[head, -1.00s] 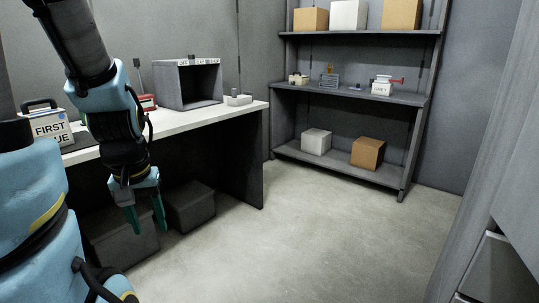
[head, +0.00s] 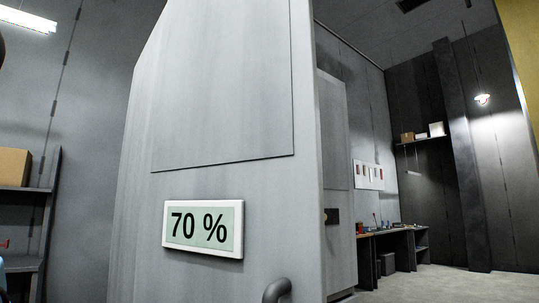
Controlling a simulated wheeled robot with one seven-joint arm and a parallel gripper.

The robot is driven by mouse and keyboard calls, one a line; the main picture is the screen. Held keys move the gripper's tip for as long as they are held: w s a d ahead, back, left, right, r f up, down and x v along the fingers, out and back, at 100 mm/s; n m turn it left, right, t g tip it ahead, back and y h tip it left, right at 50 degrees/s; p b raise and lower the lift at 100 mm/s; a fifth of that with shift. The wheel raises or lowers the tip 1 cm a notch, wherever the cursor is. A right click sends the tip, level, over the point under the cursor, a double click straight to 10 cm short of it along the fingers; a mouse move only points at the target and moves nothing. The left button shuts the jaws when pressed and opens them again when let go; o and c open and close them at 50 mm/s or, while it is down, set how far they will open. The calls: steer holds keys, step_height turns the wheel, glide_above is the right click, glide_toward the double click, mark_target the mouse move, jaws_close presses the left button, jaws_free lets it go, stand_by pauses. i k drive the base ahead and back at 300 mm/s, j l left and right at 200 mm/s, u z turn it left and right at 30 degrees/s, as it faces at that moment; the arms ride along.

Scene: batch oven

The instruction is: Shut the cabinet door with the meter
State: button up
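A tall grey metal panel (head: 225,110) with the meter fills the middle of the head view, close to me. The meter (head: 203,228) is a white-framed display with a pale green face reading "70 %". A grey curved handle (head: 277,291) sticks out below and right of it, cut off by the bottom edge. The panel looks like the cabinet door, but its hinge side and how far it stands open cannot be told. My gripper is not in view; only a sliver of blue, probably my arm, shows at the lower left edge.
A workbench (head: 385,236) with small items is farther back right, beside open floor (head: 450,284). A shelf with a cardboard box (head: 14,167) is at left.

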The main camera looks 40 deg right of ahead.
mark_target(231, 211)
steer(key=i+z, duration=0.15)
steer(key=z, duration=0.3)
steer(key=i+j+z, duration=0.15)
steer(key=z, duration=0.3)
steer(key=i+j+z, duration=0.1)
steer(key=z, duration=0.3)
steer(key=i+j+z, duration=0.1)
steer(key=j+z, duration=0.45)
steer(key=z, duration=0.35)
steer(key=i+j, duration=0.05)
